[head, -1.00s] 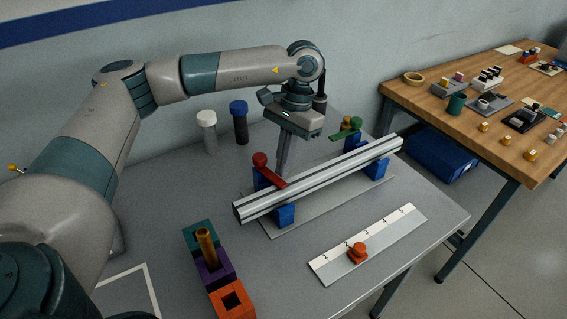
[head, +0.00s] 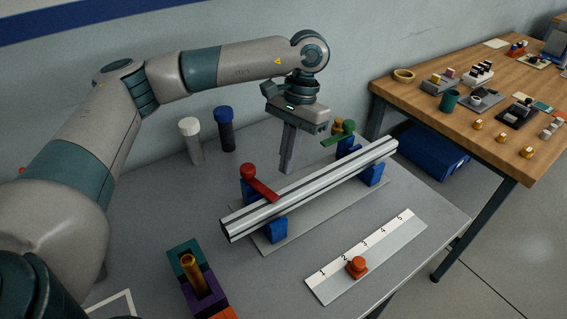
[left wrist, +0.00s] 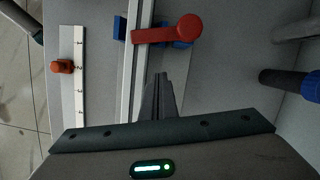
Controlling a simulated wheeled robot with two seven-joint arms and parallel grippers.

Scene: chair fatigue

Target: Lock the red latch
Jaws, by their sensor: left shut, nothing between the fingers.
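The red latch (head: 262,186) has a round knob and a flat arm, on a blue block behind the near left end of the silver bar (head: 320,188). Its arm reaches across the top of the bar. In the left wrist view the red latch (left wrist: 168,32) lies crosswise over the bar (left wrist: 133,80). My left gripper (head: 286,170) points down, shut and empty, just behind the bar and right of the latch, apart from it. Its fingers also show in the left wrist view (left wrist: 158,82). My right gripper is not in view.
A green latch (head: 340,137) sits near the bar's far end, its arm off the bar. A numbered strip (head: 395,244) with an orange slider (head: 356,267) lies in front. A white-capped bottle (head: 192,145) and a blue-capped one (head: 225,130) stand behind. Coloured blocks (head: 197,283) stand front left.

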